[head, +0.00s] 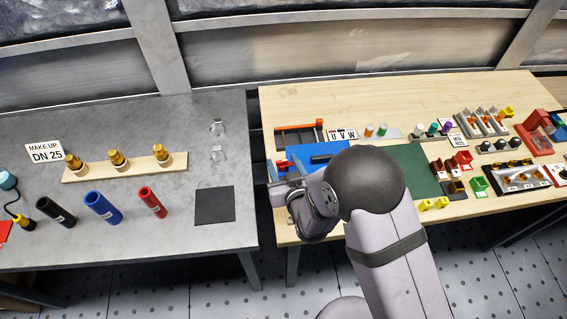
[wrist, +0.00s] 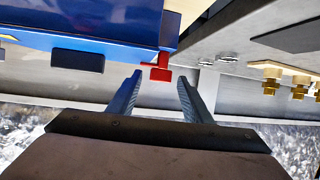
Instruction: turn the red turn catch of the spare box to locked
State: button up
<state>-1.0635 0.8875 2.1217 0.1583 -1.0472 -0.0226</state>
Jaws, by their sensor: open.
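The spare box is blue. It lies on the wooden table behind my arm in the head view (head: 322,152) and fills the upper left of the wrist view (wrist: 80,28). The red turn catch (wrist: 160,73) sticks out from the box's edge in the wrist view, with a red strip beside it. My gripper (wrist: 160,82) is open, its two grey fingers on either side of the line to the catch. The catch shows in the gap by the fingertips, and I see no contact.
The wooden table (head: 290,100) holds an orange-edged rack, a green mat (head: 415,168) and several small parts to the right. A gap separates it from the grey table (head: 100,115), which bears brass fittings, coloured tubes and a black pad (head: 214,204).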

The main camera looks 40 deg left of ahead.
jog(key=c, duration=1.1)
jog(key=shift+o, duration=0.2)
jog(key=shift+s+a+m+t+h+b, duration=0.1)
jog(key=shift+m+t+h+b, duration=0.2)
jog(key=shift+t+b, duration=0.1)
jog(key=shift+m+h, duration=0.3)
jog(key=shift+m, duration=0.1)
jog(key=o, duration=1.1)
jog(key=shift+c, duration=0.2)
jog(key=shift+s, duration=0.1)
jog(key=b+v, duration=0.2)
jog(key=v, duration=0.5)
jog(key=shift+b, duration=0.3)
